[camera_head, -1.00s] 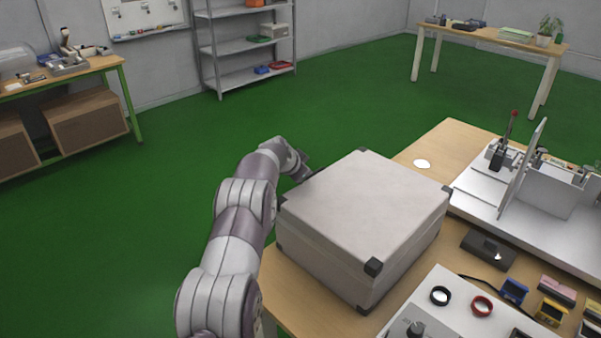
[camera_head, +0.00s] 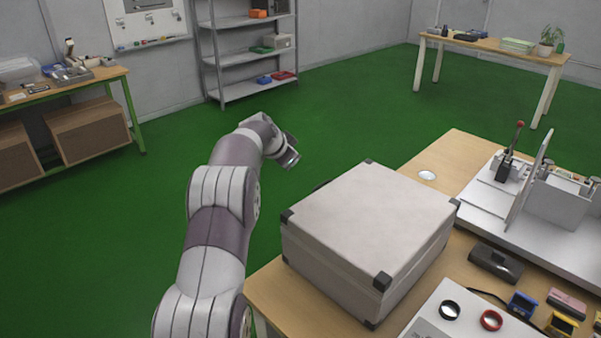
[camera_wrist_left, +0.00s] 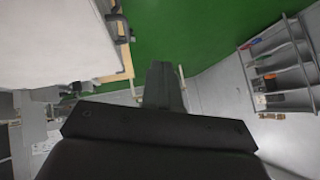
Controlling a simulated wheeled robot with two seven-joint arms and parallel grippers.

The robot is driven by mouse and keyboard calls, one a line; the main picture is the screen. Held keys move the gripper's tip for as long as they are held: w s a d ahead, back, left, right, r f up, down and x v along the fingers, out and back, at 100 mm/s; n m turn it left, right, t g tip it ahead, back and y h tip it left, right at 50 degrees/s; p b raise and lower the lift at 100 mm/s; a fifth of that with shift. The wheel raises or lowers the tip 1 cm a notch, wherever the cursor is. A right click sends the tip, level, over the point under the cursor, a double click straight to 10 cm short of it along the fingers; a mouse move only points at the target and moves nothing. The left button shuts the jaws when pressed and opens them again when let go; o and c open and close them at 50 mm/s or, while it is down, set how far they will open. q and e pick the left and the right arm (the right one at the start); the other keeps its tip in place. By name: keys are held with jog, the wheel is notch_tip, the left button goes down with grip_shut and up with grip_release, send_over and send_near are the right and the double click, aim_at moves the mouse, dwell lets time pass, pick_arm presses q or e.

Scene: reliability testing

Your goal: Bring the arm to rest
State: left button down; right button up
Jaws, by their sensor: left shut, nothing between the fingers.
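My left arm reaches in from the bottom of the head view. Its gripper (camera_head: 290,157) is past the back left of the pale grey case, apart from it and over the green floor. In the left wrist view the dark fingers (camera_wrist_left: 162,80) are together, with nothing between them. The case (camera_head: 370,220) has black corners and lies closed on the wooden table (camera_head: 270,300); its pale side (camera_wrist_left: 50,40) fills the upper left of the wrist view. My right gripper is not in view.
A white fixture with a red-tipped lever (camera_head: 510,150) stands on the table at right, with a black device (camera_head: 495,263) and small colored parts near it. A metal shelf (camera_head: 245,60), a left bench (camera_head: 60,85) and a far table (camera_head: 490,45) stand beyond open green floor (camera_head: 330,110).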

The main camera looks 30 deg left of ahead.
pick_arm(q)
jog(key=s+d+f+n+g+p, duration=0.1)
jog(key=s+d+n+g+p, duration=0.3)
jog(key=s+d, duration=1.15)
jog(key=s+d+f+g+p, duration=0.1)
jog(key=s+d+f, duration=0.1)
jog(key=s, duration=0.8)
jog(key=s+d+f+g+p, duration=0.1)
jog(key=s+d, duration=0.3)
jog(key=s, duration=0.7)
jog(key=shift+s+d+f+n+g+p, duration=0.3)
jog(key=shift+f+n+g+p, duration=0.15)
jog(key=shift+g, duration=0.35)
